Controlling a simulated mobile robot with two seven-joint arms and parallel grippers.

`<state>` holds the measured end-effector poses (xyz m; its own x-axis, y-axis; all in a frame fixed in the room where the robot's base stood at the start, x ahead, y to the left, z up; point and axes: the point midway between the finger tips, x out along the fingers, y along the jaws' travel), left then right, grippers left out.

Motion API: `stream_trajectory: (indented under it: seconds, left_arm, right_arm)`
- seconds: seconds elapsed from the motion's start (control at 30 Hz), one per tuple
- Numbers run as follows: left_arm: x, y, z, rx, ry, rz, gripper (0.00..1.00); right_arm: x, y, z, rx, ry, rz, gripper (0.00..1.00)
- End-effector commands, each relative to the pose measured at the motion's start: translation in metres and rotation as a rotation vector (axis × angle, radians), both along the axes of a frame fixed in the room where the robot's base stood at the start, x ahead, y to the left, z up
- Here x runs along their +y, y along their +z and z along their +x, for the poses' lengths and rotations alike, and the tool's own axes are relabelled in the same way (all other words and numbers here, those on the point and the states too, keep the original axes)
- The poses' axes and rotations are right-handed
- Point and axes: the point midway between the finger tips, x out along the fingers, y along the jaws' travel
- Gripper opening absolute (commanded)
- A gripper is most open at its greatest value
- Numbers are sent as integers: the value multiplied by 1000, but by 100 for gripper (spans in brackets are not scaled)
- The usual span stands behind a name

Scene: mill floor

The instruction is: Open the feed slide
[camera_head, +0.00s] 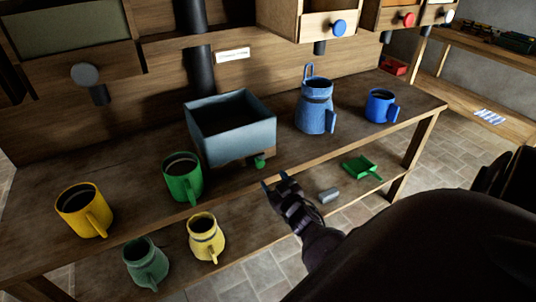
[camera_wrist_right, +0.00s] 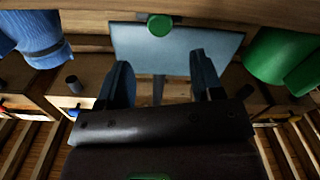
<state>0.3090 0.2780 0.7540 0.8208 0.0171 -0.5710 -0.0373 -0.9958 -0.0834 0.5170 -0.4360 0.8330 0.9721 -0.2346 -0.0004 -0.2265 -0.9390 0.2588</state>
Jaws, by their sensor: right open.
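A grey-blue open-topped hopper box (camera_head: 232,125) stands on the wooden bench. A small green knob (camera_head: 259,161) sticks out low on its front, probably the feed slide's handle; the slide itself is mostly hidden under the box. In the right wrist view, the green knob (camera_wrist_right: 160,25) shows in front of the box (camera_wrist_right: 185,45). My right gripper (camera_head: 274,180) is open and empty, just in front of the knob and apart from it. In the wrist view its two fingers (camera_wrist_right: 162,80) stand either side of the line to the knob. My left gripper is not in view.
A green mug (camera_head: 183,178) stands left of the box and a blue jug (camera_head: 315,108) right of it. A blue mug (camera_head: 381,106) and yellow mug (camera_head: 84,210) stand farther out. A lower shelf holds a green scoop (camera_head: 361,168). Bins with knobs hang above.

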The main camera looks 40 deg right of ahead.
Motion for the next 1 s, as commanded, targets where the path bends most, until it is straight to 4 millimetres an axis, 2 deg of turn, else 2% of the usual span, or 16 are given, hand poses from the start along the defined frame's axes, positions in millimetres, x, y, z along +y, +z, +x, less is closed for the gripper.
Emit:
stream_trajectory:
  seconds: [0.1, 0.27, 1.0]
  left_arm:
    - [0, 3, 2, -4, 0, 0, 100]
    - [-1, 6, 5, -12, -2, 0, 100]
    - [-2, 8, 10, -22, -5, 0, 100]
  right_arm:
    - [3, 0, -13, 1, 0, 0, 60]
    - [5, 0, -20, 0, 0, 0, 60]
    - [2, -3, -21, 26, -17, -40, 60]
